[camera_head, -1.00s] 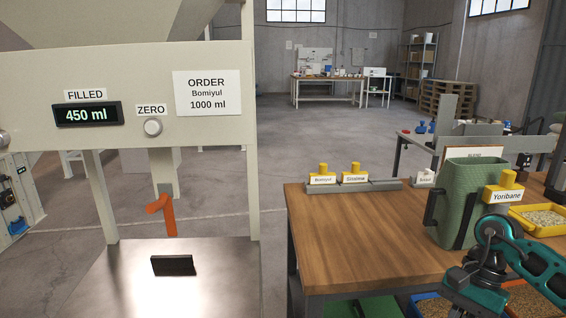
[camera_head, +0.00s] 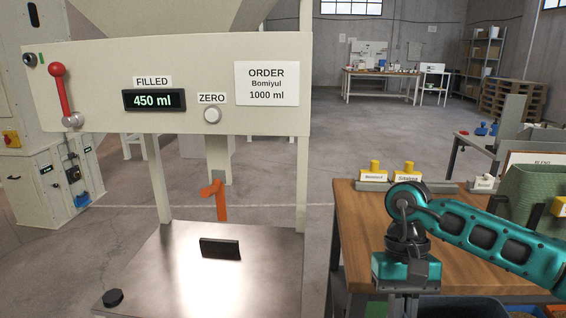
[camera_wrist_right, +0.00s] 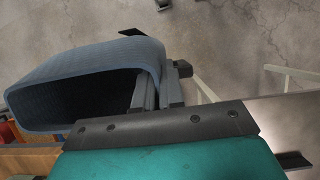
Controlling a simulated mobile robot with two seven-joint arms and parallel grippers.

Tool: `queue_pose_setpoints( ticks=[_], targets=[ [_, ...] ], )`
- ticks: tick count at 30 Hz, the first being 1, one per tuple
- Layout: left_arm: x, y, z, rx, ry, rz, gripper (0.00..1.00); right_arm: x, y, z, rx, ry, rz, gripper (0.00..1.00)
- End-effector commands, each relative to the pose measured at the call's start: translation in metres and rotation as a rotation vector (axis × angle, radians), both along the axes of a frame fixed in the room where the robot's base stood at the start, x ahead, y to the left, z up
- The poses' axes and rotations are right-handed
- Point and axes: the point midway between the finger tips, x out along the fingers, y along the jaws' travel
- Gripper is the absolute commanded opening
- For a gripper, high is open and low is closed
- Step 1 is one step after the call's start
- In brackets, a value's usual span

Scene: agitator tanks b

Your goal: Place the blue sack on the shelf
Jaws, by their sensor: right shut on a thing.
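The blue sack (camera_wrist_right: 100,58) is in the right wrist view, a blue-grey ribbed body with a dark open mouth. My right gripper (camera_wrist_right: 158,92) is shut on it at its side. In the head view only a dark blue strip of the sack (camera_head: 450,308) shows at the bottom edge, below my teal right arm; the fingertips are hidden there. A flat metal shelf (camera_head: 190,270) lies under the dispenser panel, with a black upright block (camera_head: 220,248) on it. No sack stands on this shelf. My left gripper is out of view.
The dispenser panel (camera_head: 180,70) reads 450 ml, with an order card for 1000 ml, a ZERO button and a red lever (camera_head: 60,90). An orange flag (camera_head: 215,200) hangs above the shelf. A wooden table (camera_head: 362,225) carries yellow-topped labelled pieces and a green sack (camera_head: 530,195).

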Motion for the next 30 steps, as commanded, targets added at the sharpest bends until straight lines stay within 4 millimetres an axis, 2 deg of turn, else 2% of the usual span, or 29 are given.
queue_pose_setpoints(
  ticks=[5, 9, 30],
  targets=[
    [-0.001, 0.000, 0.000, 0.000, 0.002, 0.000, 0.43, 0.004, 0.001, 0.010, -0.003, -0.002, 0.098, 0.00],
    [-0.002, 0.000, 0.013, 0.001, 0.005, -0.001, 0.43, 0.003, 0.002, 0.023, 0.001, 0.001, 0.101, 0.00],
    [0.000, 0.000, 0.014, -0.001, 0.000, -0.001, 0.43, 0.002, 0.002, 0.021, 0.002, 0.003, 0.101, 0.00]
  ],
)
